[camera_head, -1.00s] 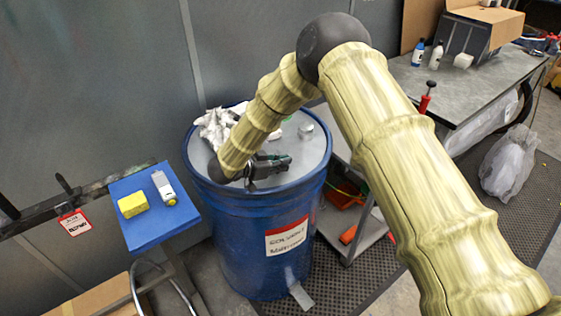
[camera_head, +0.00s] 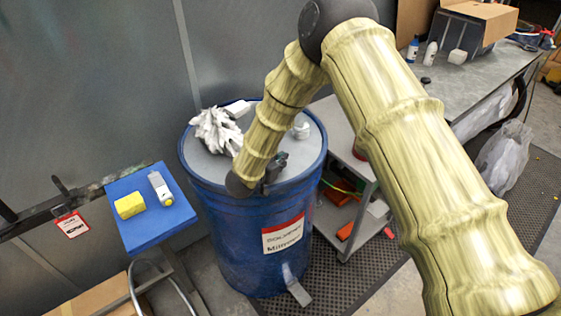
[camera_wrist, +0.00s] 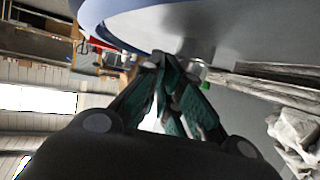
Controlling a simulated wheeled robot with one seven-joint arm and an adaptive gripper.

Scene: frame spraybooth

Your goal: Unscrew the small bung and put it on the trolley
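The blue drum (camera_head: 228,235) stands in the middle of the head view, with a grey top. A small pale capped fitting (camera_head: 301,130) stands near the right rear of the top; I cannot tell whether it is the small bung. My gripper (camera_head: 277,170) is over the drum's front right rim, in front of that fitting and apart from it. In the wrist view, its fingers (camera_wrist: 172,72) come close together near the drum's edge, with nothing clearly held. Their opening is unclear. The grey trolley (camera_head: 338,116) stands right of the drum, partly hidden by my arm.
White crumpled rags (camera_head: 215,130) lie on the drum's left rear. A blue stand (camera_head: 150,225) at left holds a yellow sponge (camera_head: 129,205) and a white device (camera_head: 160,187). A grey workbench (camera_head: 465,90) with bottles stands at right. A metal wall is close behind the drum.

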